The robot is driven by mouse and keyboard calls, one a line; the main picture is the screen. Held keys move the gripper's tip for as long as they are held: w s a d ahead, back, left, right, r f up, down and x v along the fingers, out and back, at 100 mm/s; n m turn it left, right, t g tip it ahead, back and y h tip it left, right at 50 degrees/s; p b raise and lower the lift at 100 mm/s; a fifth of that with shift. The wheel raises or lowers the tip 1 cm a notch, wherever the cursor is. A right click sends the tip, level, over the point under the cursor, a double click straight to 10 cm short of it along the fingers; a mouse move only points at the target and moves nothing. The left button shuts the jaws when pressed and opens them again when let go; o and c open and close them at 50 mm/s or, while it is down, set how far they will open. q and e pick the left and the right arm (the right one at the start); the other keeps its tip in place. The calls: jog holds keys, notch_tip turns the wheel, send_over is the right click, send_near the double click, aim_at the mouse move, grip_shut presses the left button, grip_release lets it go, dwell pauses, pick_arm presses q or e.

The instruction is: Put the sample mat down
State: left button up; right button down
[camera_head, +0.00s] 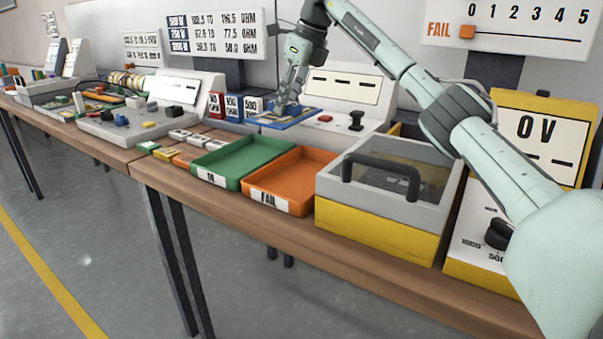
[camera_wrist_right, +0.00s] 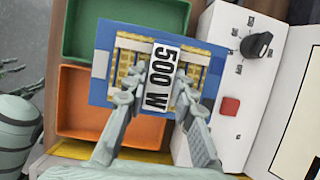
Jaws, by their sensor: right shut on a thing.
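The sample mat (camera_head: 285,118) is a flat blue sheet held roughly level behind the green tray, in front of a sloped test box. In the right wrist view the mat (camera_wrist_right: 100,64) shows gold patterned strips and a raised label reading "500 W" (camera_wrist_right: 162,66) across its middle. My right gripper (camera_head: 284,105) points down over the mat. In the wrist view its fingers (camera_wrist_right: 155,97) lie on both sides of the label and are shut on the mat's middle. Whether the mat touches anything below is unclear. My left gripper is not in view.
A green tray (camera_head: 203,174) and an orange tray marked FAIL (camera_head: 254,194) stand at the table's front edge. A grey and yellow lidded box (camera_head: 377,231) is right of them. The test box (camera_head: 341,84) carries a red button and a black knob. Small coloured blocks (camera_head: 163,154) sit left.

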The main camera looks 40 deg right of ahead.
aim_at(294, 106)
jog(key=s, duration=0.1)
jog(key=f, duration=0.1)
jog(key=s+f, duration=0.1)
jog(key=shift+s+a+b, duration=0.25)
jog(key=shift+s+b, duration=0.05)
jog(key=shift+s, duration=0.05)
jog(key=s+f, duration=0.1)
jog(key=s, duration=0.1)
jog(key=s+a+f, duration=0.1)
jog(key=s+f, duration=0.1)
jog(key=s, duration=0.1)
jog(key=s+a+f+b, duration=0.1)
jog(key=s, duration=0.2)
jog(key=shift+s+a+f, duration=0.15)
jog(key=shift+a+f, duration=0.1)
jog(key=shift+f, duration=0.1)
notch_tip(294, 106, down, 4)
jog(key=shift+f, duration=0.1)
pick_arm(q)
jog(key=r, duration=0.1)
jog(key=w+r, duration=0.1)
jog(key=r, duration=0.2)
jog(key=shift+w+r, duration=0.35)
